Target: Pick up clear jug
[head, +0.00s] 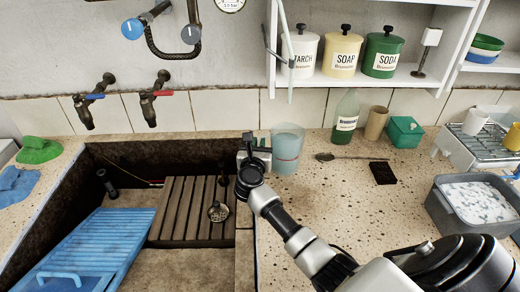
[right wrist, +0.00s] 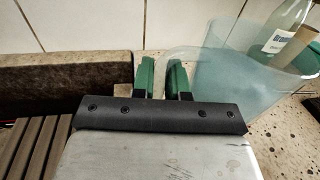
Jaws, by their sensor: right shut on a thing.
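The clear jug (head: 288,150) stands upright on the speckled counter, just right of the trough's edge, with pale bluish contents and a red line around it. In the right wrist view the jug (right wrist: 225,85) fills the upper right, its clear handle reaching left to the fingers. My right gripper (head: 254,146) is at the jug's left side. Its green fingers (right wrist: 162,76) are shut on the handle, which is faint and partly hidden between them. My left gripper is not in view.
The stone trough (head: 130,150) with a wooden slatted rack (head: 188,208) and blue washboard (head: 95,240) lies left. A green bottle (head: 345,118), cardboard tube (head: 376,123) and spoon (head: 345,157) are right of the jug. A shelf (head: 350,80) with canisters hangs above.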

